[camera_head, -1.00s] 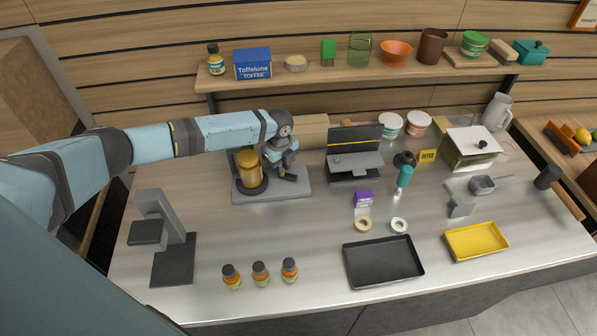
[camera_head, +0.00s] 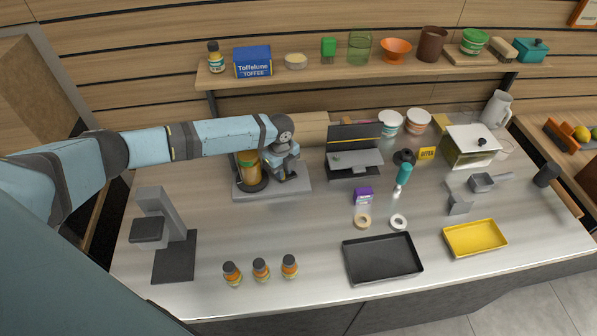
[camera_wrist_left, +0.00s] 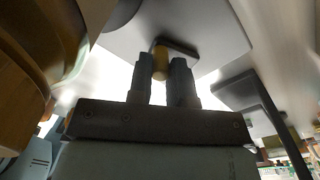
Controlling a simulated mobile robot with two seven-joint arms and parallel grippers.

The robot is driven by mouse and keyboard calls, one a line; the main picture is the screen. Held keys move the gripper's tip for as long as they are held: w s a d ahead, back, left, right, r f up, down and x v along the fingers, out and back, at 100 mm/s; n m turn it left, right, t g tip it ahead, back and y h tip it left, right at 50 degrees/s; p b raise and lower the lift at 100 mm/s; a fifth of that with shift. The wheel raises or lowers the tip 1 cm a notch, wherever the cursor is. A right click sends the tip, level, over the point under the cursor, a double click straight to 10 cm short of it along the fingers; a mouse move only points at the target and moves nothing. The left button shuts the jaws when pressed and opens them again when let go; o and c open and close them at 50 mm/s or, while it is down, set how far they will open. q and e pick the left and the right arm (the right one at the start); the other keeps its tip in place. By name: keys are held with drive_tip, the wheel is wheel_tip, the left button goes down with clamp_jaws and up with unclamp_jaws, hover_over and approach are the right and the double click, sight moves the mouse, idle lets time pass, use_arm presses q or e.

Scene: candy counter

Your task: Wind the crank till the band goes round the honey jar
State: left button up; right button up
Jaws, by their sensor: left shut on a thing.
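The honey jar (camera_head: 251,164), amber and upright, stands on a dark round turntable on a grey base plate (camera_head: 262,192) at the counter's left back. My left arm partly covers its top. Dark and green patches show on the jar, but I cannot tell how far a band reaches round it. My left gripper (camera_head: 284,173) is just right of the jar, pointing down. In the left wrist view its two fingers are shut on the brass-coloured crank knob (camera_wrist_left: 160,62). The crank arm is mostly hidden. The jar also shows large and close at the left there (camera_wrist_left: 25,80).
Three small dark-capped jars (camera_head: 261,269) stand at the front. A grey stand (camera_head: 165,235) is at the left, and a black machine (camera_head: 354,155) is close right of my gripper. A black tray (camera_head: 383,259) and yellow tray (camera_head: 475,238) lie front right.

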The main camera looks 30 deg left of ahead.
use_arm(q)
drive_tip(key=shift+d, duration=0.1)
drive_tip(key=shift+s+d, duration=0.25)
drive_tip(key=shift+d, duration=0.25)
drive_tip(key=shift+d, duration=0.55)
drive_tip(key=shift+r, duration=0.1)
drive_tip(key=shift+o, duration=0.2)
drive_tip(key=shift+w+d+r, duration=0.15)
drive_tip(key=shift+w+d, duration=0.1)
drive_tip(key=shift+d, duration=0.25)
drive_tip(key=shift+w, duration=0.1)
drive_tip(key=shift+c, duration=0.2)
